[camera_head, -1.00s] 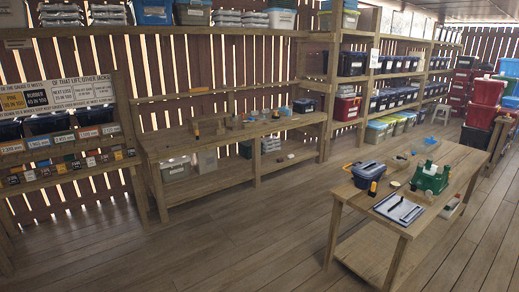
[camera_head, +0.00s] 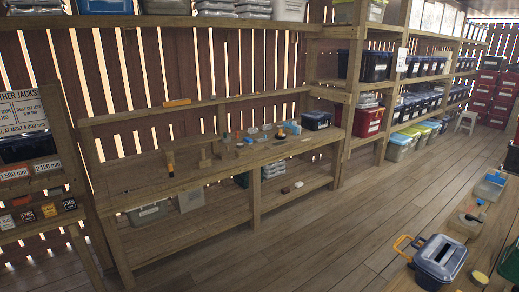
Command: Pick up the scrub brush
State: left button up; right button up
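I cannot pick out the scrub brush for certain at this size. Several small tools and blocks stand on the top of the wooden workbench (camera_head: 140,190) against the slatted wall. Among them is an upright tool with an orange handle (camera_head: 170,163) near the left half. A small dark reddish item (camera_head: 285,190) lies on the bench's lower shelf beside a pale one (camera_head: 299,184). Neither of my grippers shows in the head view.
A table (camera_head: 408,284) at the lower right holds a dark blue lidded box (camera_head: 440,260). Shelving with blue bins (camera_head: 377,66) and a red bin (camera_head: 368,122) stands behind. The plank floor (camera_head: 330,230) between bench and table is clear.

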aim_at(249, 141)
jog(key=i+l, duration=0.1)
jog(key=i, duration=2.6)
jog(key=i+u, duration=0.2)
jog(key=i, duration=0.55)
jog(key=i+l, duration=0.35)
jog(key=i+l+u, duration=0.15)
jog(key=i+l, duration=0.15)
jog(key=l, duration=0.2)
